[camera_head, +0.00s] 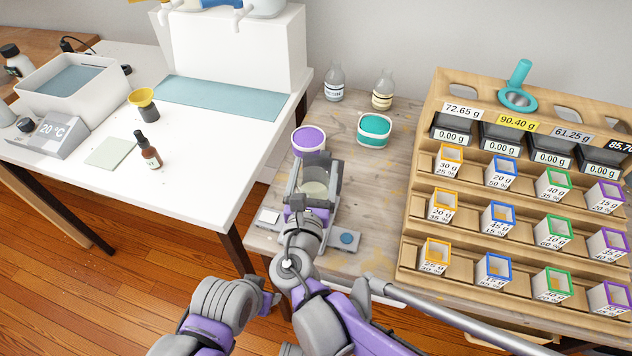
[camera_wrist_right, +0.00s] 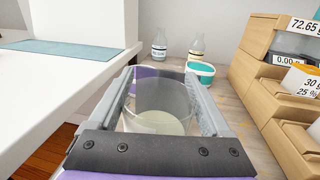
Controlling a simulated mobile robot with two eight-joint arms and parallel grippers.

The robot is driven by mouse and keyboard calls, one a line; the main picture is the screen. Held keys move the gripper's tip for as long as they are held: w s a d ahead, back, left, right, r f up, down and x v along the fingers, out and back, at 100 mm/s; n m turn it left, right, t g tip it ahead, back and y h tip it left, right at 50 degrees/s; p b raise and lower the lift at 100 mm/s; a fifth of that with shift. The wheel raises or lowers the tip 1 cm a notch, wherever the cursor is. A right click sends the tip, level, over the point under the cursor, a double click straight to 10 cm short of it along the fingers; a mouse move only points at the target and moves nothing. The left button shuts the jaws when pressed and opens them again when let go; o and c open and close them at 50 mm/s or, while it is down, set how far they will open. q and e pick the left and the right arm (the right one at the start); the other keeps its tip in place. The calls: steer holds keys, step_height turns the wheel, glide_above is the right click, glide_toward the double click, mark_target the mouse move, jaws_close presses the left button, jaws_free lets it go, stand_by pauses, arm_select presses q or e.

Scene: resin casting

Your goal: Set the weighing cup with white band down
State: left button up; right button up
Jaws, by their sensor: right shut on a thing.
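My right gripper (camera_head: 317,178) is shut on a clear cup (camera_head: 313,189) with pale yellowish liquid in its lower part. In the right wrist view the cup (camera_wrist_right: 158,118) stands upright between the two fingers (camera_wrist_right: 163,100). A white band cannot be made out on it. In the head view the cup is over the front left part of the wooden bench (camera_head: 385,195), above or near a grey scale-like device (camera_head: 345,238). Whether its base touches anything is hidden by the gripper. My left gripper cannot be seen; only arm links show at the bottom.
A purple-rimmed tub (camera_head: 308,138) and a teal tub (camera_head: 374,128) stand just behind the gripper, with two bottles (camera_head: 334,84) (camera_head: 383,90) farther back. A wooden rack (camera_head: 412,235) of small boxes fills the right. The white table (camera_head: 205,185) lies left, across a gap.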

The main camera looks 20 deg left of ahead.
mark_target(316, 179)
steer(key=shift+f+b, duration=0.5)
steer(key=shift+f, duration=1.15)
steer(key=shift+f, duration=0.1)
steer(key=o, duration=1.2)
